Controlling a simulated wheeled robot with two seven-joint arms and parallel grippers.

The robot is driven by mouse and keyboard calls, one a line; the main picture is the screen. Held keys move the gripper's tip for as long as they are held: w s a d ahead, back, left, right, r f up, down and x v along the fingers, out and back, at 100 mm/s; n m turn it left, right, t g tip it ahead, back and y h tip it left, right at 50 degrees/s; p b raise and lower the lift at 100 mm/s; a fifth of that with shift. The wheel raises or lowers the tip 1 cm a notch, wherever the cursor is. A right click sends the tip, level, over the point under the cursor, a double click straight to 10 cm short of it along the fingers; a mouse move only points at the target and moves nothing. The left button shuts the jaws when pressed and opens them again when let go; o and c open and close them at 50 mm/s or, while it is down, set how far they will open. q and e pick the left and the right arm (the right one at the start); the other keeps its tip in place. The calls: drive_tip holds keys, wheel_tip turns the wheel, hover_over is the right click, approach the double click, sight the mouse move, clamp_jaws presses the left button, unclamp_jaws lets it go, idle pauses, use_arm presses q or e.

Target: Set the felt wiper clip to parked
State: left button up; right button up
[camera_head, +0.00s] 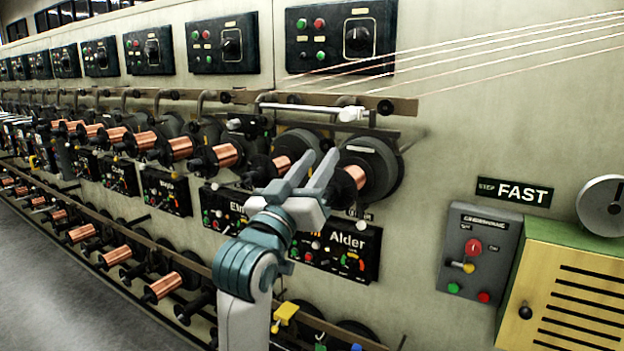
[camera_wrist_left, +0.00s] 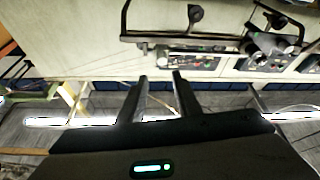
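A small white piece (camera_head: 350,113) sits at the right end of a pale rod above the spools, near the Alder panel, in the head view. It may be the felt wiper clip, but it is too small to tell, and I cannot read its setting. My left gripper (camera_head: 321,155) is in front of the machine, below that piece and apart from it. Its fingers point up and overlap the nearest copper spool (camera_head: 355,174) in the picture. The wrist view shows the two fingers (camera_wrist_left: 158,78) apart with nothing between them. My right gripper is in neither view.
The Alder panel (camera_head: 345,250) is behind my left arm. Copper wires (camera_head: 500,60) run to the upper right. A grey control box (camera_head: 481,252), a FAST sign (camera_head: 515,193) and a yellow slotted cabinet (camera_head: 575,295) are at right. Floor (camera_head: 60,290) is clear at lower left.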

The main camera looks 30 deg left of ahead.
use_arm(q)
drive_tip(key=shift+v, duration=1.15)
drive_tip(key=shift+w, duration=0.1)
